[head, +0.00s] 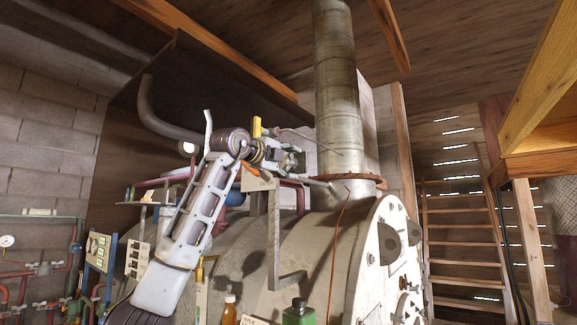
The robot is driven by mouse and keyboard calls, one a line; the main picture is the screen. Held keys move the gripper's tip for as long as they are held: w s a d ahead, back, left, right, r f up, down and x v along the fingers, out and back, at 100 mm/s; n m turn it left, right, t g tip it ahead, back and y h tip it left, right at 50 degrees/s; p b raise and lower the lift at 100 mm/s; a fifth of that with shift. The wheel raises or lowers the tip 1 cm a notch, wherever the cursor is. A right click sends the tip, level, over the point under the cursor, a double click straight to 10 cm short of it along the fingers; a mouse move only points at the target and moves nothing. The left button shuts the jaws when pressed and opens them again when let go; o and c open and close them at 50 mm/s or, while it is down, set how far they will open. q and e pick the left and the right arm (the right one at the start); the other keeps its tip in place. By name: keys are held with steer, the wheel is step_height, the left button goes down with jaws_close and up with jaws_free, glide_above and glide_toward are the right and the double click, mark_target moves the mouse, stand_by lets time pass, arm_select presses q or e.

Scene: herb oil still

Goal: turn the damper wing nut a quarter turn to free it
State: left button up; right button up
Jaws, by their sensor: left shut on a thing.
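My left gripper (293,160) is raised above the big still body, just left of the tall metal flue pipe (338,100). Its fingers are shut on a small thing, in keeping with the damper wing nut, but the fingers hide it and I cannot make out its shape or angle. A thin rod runs from above the gripper across to the flue. My right gripper is not in view.
The pale still body (325,235) fills the lower middle. A rusty collar (350,178) rings the flue base. A green bottle (298,314) and an amber bottle (229,308) stand low in front. A wooden ladder (462,240) stands at right. A dark hood (200,75) hangs above the arm.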

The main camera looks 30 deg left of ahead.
arm_select(q)
steer(key=shift+n+b, duration=0.45)
steer(key=shift+n, duration=1.85)
